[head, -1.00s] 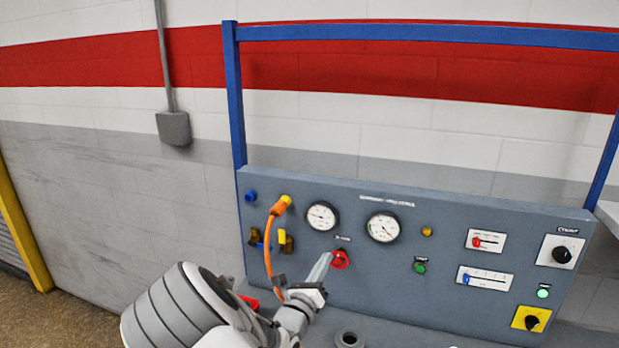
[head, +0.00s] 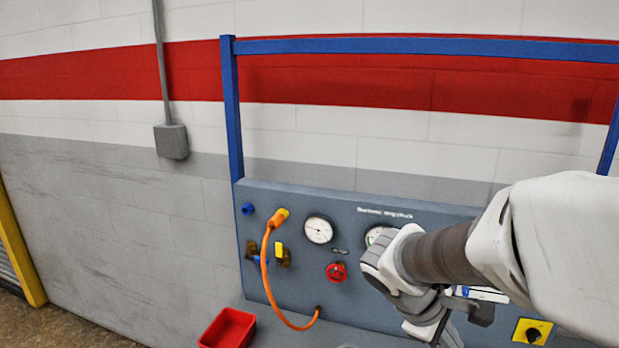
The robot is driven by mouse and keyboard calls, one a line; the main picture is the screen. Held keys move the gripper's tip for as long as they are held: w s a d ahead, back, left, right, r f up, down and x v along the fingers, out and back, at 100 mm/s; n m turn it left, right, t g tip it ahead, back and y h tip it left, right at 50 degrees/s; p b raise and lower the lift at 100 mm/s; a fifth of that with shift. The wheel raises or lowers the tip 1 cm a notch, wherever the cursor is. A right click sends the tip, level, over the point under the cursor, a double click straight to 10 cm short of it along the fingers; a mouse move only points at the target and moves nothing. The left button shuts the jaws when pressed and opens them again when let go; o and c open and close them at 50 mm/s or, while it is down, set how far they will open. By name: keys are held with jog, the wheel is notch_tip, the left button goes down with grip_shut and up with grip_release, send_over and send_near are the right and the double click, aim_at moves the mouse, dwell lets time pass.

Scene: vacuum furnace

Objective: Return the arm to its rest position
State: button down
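My arm reaches in from the right edge of the head view, raised and bent in front of the control panel (head: 290,290). My gripper (head: 437,328) hangs low at the bottom edge, below the bent wrist. Its fingers are not clearly seen, so I cannot tell whether it is open or shut. The arm hides part of the right gauge (head: 375,236) and much of the panel's right half. The red knob (head: 336,272) is uncovered, with the gripper apart from it to the right.
An orange hose (head: 265,270) loops down the panel's left side. A red bin (head: 228,328) sits below it. A blue frame (head: 232,110) rises behind the panel. The left gauge (head: 318,230) and yellow switch plate (head: 532,331) show. The space left of the panel is clear.

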jog(key=s+a+r+m+t+y, duration=0.4)
jog(key=s+a+m, duration=0.4)
jog(key=s, duration=0.2)
jog(key=r+y, duration=0.1)
jog(key=y, duration=0.1)
jog(key=shift+a+r+m+y, duration=0.3)
jog(key=shift+r+m+y, duration=0.1)
jog(key=shift+d, duration=0.15)
dwell(2.6)
